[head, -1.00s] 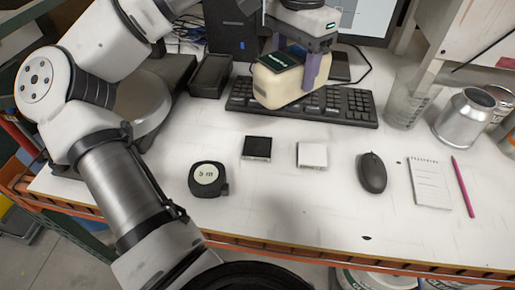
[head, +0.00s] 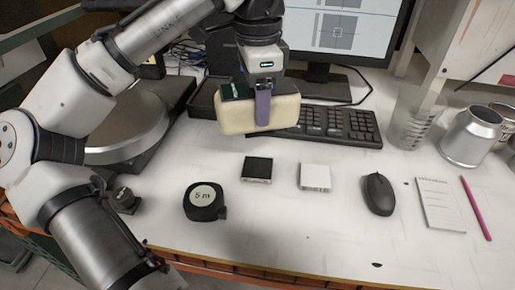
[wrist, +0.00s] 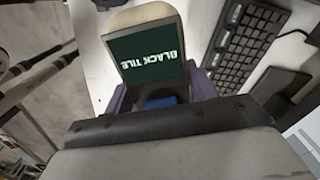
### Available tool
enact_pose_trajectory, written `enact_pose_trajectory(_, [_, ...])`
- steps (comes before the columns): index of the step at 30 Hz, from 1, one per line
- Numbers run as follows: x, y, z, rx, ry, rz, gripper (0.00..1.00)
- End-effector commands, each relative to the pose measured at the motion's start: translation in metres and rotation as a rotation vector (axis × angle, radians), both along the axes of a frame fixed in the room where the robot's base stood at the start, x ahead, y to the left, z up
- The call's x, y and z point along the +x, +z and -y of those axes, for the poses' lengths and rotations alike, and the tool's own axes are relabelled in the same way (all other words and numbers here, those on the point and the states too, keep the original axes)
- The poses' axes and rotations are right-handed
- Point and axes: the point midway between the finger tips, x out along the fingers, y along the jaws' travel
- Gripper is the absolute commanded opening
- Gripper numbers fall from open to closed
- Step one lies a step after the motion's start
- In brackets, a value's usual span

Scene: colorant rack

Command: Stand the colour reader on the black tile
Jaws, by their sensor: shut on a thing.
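The colour reader (head: 232,118) is a cream block with a dark green screen. In the wrist view the reader's screen (wrist: 152,55) reads "BLACK TILE". My gripper (head: 263,106) is shut on the reader, a purple finger on its near side, and holds it in the air in front of the keyboard's left part. The black tile (head: 257,168) lies flat on the white bench, below the reader in the head view and apart from it. A white tile (head: 315,177) lies just right of the black one. The reader's underside is hidden.
A tape measure (head: 204,201) sits left of the black tile. A mouse (head: 378,194), notepad (head: 440,203) and pink pencil (head: 476,208) lie to the right. The keyboard (head: 340,125) and monitor (head: 345,30) are behind. The bench in front of the tiles is clear.

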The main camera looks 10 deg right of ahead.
Motion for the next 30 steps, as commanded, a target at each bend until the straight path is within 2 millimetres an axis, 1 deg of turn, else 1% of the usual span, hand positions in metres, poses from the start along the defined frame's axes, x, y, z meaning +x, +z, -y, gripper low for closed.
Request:
enact_pose_trajectory(1, [0.000,-0.013,0.000,-0.001,-0.001,-0.001,0.06])
enact_pose_trajectory(3, [0.000,-0.029,-0.001,0.001,0.000,-0.001,0.06])
enact_pose_trajectory(6, [0.000,-0.047,-0.001,0.001,0.003,0.001,0.06])
enact_pose_trajectory(9, [0.000,-0.058,0.000,0.001,0.003,0.002,0.06])
enact_pose_trajectory(16, [0.000,-0.073,0.000,0.001,0.003,0.002,0.06])
enact_pose_trajectory(21, [0.000,-0.098,-0.001,0.002,0.004,0.001,0.06])
enact_pose_trajectory(24, [0.000,-0.107,0.000,0.001,0.003,0.001,0.06])
enact_pose_trajectory(30, [0.000,-0.107,0.000,0.000,0.002,0.002,0.06])
